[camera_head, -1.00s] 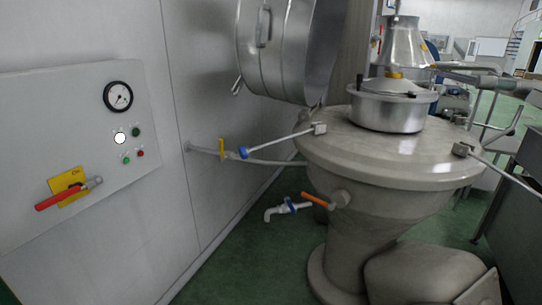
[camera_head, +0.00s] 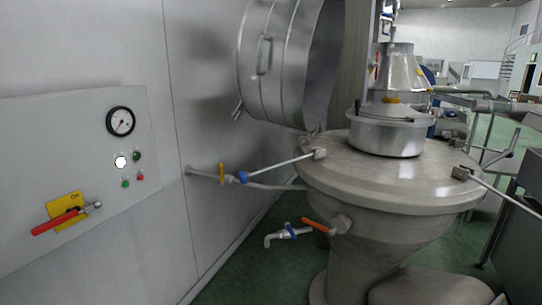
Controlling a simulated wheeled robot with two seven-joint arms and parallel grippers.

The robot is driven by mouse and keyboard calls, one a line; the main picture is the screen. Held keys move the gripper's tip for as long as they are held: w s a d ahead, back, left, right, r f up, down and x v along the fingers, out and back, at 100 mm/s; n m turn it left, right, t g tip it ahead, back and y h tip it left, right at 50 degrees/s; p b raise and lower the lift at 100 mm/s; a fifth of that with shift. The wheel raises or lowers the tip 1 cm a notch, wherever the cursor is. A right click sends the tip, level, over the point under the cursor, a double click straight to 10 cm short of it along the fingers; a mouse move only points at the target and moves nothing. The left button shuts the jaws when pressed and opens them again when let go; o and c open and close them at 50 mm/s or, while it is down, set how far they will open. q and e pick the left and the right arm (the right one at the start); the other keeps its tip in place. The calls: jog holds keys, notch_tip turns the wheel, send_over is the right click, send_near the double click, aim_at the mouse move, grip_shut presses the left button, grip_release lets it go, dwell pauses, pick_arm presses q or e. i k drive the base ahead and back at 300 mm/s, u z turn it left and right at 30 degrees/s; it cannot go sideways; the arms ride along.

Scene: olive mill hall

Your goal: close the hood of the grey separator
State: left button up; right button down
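The grey separator (camera_head: 390,195) stands right of centre in the head view, a round grey body with a flat top on a narrower base. Its hood (camera_head: 284,62), a large metal drum shape with a handle (camera_head: 264,54) on its side, is tipped up open at the back left of the top, its hollow side facing right. A steel bowl (camera_head: 385,133) with a conical top (camera_head: 398,72) stands uncovered on the separator's top. Neither of my grippers shows in this view.
A grey panel with a gauge (camera_head: 120,121), buttons and a red lever on a yellow plate (camera_head: 66,210) is on the left. Rods with clamps (camera_head: 319,153) reach the separator's rim. A tap with an orange handle (camera_head: 317,227) sticks out at its front. Green floor shows between panel and separator.

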aim_at(289, 53)
jog(key=u, duration=0.4)
jog(key=i, duration=0.9)
jog(key=z, duration=1.45)
